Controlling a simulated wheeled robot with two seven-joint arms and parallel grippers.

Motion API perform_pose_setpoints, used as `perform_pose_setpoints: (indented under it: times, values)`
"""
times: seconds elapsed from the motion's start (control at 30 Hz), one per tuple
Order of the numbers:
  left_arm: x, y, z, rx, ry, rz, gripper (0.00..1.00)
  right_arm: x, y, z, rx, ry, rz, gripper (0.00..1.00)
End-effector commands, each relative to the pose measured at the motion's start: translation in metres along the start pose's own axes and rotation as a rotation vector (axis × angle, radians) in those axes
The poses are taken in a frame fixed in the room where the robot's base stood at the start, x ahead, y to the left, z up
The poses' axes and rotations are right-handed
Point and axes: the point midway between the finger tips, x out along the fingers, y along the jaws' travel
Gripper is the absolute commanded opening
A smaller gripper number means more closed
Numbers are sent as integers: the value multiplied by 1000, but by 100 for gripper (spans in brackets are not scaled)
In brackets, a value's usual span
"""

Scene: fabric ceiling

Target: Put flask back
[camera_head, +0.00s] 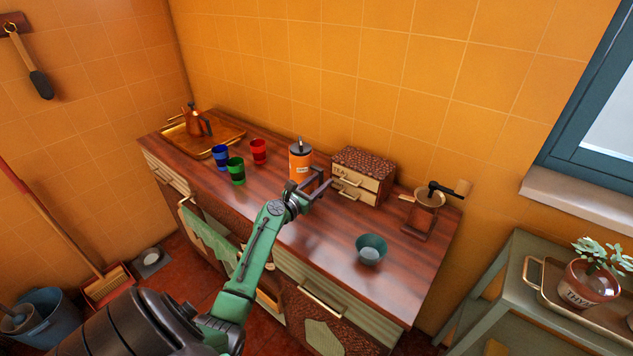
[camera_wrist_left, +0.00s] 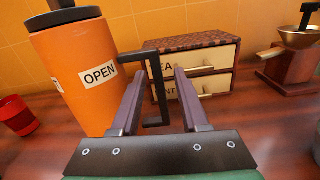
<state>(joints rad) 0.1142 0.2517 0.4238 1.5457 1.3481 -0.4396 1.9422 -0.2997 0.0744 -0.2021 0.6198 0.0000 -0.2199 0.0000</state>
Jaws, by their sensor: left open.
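The flask (camera_head: 300,164) is an orange cylinder with a dark lid, standing upright on the wooden counter. In the left wrist view the flask (camera_wrist_left: 76,75) fills the left side and shows an "OPEN" label. Its black handle (camera_wrist_left: 158,88) sticks out to the right. My left gripper (camera_head: 318,186) is open just right of the flask body. In the wrist view the handle's upright bar appears between the two fingers of the left gripper (camera_wrist_left: 160,75). I cannot tell whether a finger touches it. My right gripper is not in view.
A small drawer box (camera_head: 363,176) stands close right of the flask. A grinder (camera_head: 424,205) and a teal bowl (camera_head: 371,248) are further right. Blue (camera_head: 220,157), green (camera_head: 236,171) and red (camera_head: 258,151) cups stand left, near a brass tray (camera_head: 187,143) with a copper kettle (camera_head: 193,122).

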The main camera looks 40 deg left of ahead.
Motion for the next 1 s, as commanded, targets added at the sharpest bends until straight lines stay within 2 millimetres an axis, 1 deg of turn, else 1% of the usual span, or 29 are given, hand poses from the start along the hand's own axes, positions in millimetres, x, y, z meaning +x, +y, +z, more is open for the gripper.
perform_pose_setpoints:
  times: [0.07, 0.17, 0.23, 0.4, 0.5, 0.6, 0.7, 1.0]
  values:
    - [-4, 0, 1, 0, 0, 0, 45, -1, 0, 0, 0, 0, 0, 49]
    - [-18, 0, 0, -1, 1, 0, 45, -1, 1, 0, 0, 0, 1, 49]
    - [-33, 0, 0, 1, 1, 1, 45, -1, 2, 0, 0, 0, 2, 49]
    - [-79, 0, -3, 0, 1, 1, 45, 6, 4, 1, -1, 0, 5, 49]
    - [-102, 0, -3, 1, 1, 1, 45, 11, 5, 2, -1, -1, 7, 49]
    - [-115, 0, -1, 0, 0, 0, 45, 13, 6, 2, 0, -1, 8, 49]
    - [-120, 0, 1, 1, -1, 0, 45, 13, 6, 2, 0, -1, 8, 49]
    - [-120, 0, 2, 1, -1, 0, 45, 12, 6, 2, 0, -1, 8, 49]
